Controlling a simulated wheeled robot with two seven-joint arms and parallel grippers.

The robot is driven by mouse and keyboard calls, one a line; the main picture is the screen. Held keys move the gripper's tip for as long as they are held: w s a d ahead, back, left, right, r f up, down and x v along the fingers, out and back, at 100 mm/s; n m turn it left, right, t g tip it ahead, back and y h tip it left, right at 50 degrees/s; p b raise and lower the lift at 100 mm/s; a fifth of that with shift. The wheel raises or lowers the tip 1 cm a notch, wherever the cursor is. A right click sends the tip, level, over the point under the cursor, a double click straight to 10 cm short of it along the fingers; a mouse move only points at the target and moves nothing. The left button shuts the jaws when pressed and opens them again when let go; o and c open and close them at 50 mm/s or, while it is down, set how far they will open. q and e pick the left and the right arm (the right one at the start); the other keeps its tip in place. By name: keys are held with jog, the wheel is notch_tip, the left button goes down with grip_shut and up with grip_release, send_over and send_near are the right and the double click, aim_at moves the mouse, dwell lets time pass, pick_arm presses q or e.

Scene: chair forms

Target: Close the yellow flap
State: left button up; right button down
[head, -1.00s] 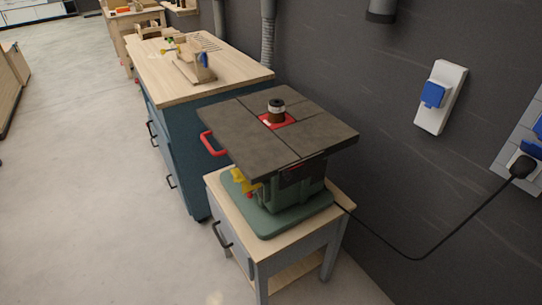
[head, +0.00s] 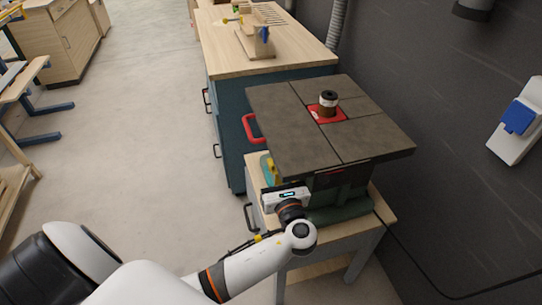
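A green machine with a dark grey square top (head: 330,125) stands on a small wooden-topped stand. The yellow flap (head: 271,169) shows as a small yellow piece under the left edge of the machine's top, partly hidden by my gripper. I cannot tell how far open it is. My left gripper (head: 286,196) is at the machine's near left side, just in front of the flap and below the top. Its fingers are hidden behind its body, so neither their opening nor any contact shows. My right gripper is not in view.
A red handle (head: 250,127) sticks out at the top's left edge. A blue cabinet with a wooden top (head: 265,60) stands behind. A dark wall with a blue-capped socket (head: 518,118) is at right. A black cable runs along the right.

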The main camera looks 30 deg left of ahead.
pick_arm(q)
jog(key=x, duration=0.6)
jog(key=shift+c, duration=0.6)
grip_shut()
